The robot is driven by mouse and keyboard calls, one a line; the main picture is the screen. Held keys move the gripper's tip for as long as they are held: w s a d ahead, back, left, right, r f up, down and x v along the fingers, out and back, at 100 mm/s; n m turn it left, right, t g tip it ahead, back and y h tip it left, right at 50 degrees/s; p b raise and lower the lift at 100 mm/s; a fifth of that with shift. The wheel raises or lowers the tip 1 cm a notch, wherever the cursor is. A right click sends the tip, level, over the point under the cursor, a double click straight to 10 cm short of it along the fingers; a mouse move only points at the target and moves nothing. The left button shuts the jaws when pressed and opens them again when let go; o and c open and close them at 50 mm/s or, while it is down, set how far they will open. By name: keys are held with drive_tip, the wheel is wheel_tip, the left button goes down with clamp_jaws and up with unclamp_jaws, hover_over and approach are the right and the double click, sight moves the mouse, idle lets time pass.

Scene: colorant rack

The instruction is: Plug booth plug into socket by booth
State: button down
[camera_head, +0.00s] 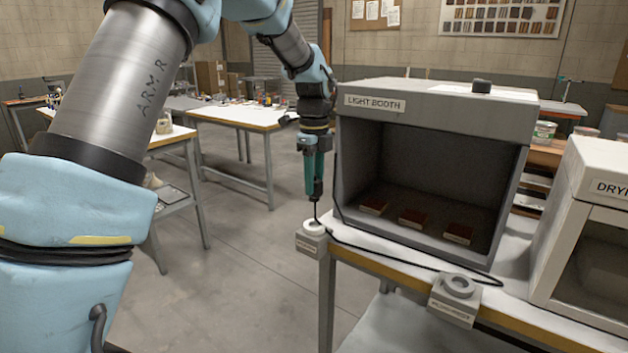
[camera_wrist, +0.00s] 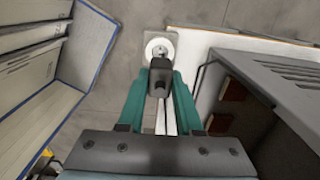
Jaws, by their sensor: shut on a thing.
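My gripper (camera_head: 316,188) has teal fingers and is shut on the black booth plug, which shows between the fingertips in the wrist view (camera_wrist: 160,78). The gripper points down above the socket (camera_head: 314,226), a pale round ring on a small labelled block at the table's left corner. The socket also shows in the wrist view (camera_wrist: 160,48), just beyond the plug. A thin dark line runs from the plug down to the socket ring; I cannot tell whether it is cable or part of the plug. The grey light booth (camera_head: 435,105) stands right of the gripper.
A black cable (camera_head: 400,258) runs along the table's front edge. A grey block with a ring (camera_head: 460,286) sits at that edge. A white drying cabinet (camera_head: 590,240) stands at the right. Left of the table is open floor; a workbench (camera_head: 240,114) stands behind.

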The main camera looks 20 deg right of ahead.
sight(315, 200)
drive_tip(key=shift+r, duration=0.1)
drive_tip(key=shift+f+b, duration=1.2)
drive_tip(key=shift+f, duration=1.8)
drive_tip(key=shift+f+b, duration=0.55)
drive_tip(key=shift+f, duration=0.6)
drive_tip(key=c, duration=0.5)
unclamp_jaws()
